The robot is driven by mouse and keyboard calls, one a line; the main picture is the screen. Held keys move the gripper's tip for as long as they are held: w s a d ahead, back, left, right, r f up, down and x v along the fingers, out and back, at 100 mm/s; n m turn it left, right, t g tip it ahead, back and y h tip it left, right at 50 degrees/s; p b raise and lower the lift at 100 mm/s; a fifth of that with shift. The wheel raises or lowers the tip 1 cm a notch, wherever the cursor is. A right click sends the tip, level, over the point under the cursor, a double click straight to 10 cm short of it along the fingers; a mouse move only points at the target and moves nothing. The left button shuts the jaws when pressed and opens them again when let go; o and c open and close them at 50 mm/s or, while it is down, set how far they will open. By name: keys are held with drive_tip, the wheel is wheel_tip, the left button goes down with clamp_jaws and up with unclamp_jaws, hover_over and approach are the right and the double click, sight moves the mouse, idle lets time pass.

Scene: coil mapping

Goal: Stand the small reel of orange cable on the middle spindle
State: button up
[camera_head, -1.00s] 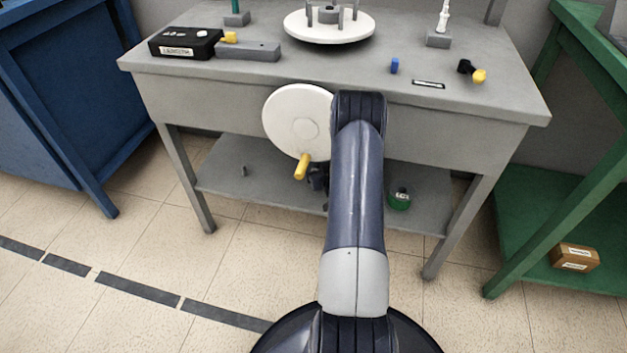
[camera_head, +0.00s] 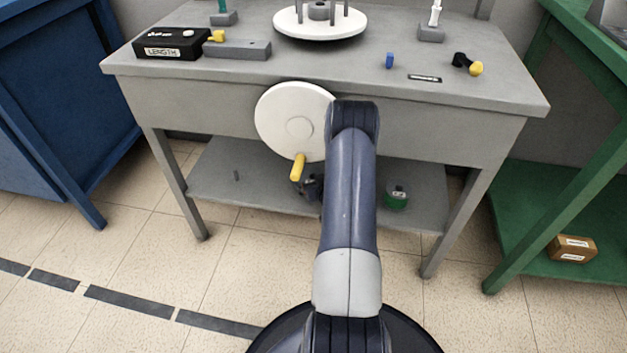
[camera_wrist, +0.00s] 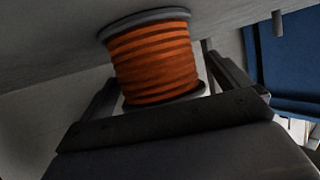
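The small reel of orange cable (camera_wrist: 155,58) fills the middle of the wrist view, with grey end flanges. It is not visible in the head view, where my arm blocks part of the shelf. My gripper (camera_wrist: 160,85) has one finger on each side of the reel. Gaps seem to show beside it, so the fingers look open around it. On the bench, a white round plate (camera_head: 290,31) carries several grey upright posts, cut off by the top edge. A block with a green post (camera_head: 223,18) stands left of it, and one with a white post (camera_head: 431,32) right.
The grey bench (camera_head: 330,72) has a lower shelf (camera_head: 265,190) holding a green reel (camera_head: 396,198). A black LENGTH box (camera_head: 168,46) and small blue and yellow items lie on top. Blue and green furniture flank it.

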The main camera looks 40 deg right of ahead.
drive_tip(key=shift+r, duration=0.15)
drive_tip(key=shift+s+r+p, duration=0.15)
drive_tip(key=shift+s+p, duration=0.15)
drive_tip(key=shift+p, duration=0.05)
drive_tip(key=p+v, duration=0.2)
drive_tip(key=v, duration=0.9)
drive_tip(key=shift+s+p, duration=0.15)
drive_tip(key=shift+p, duration=0.2)
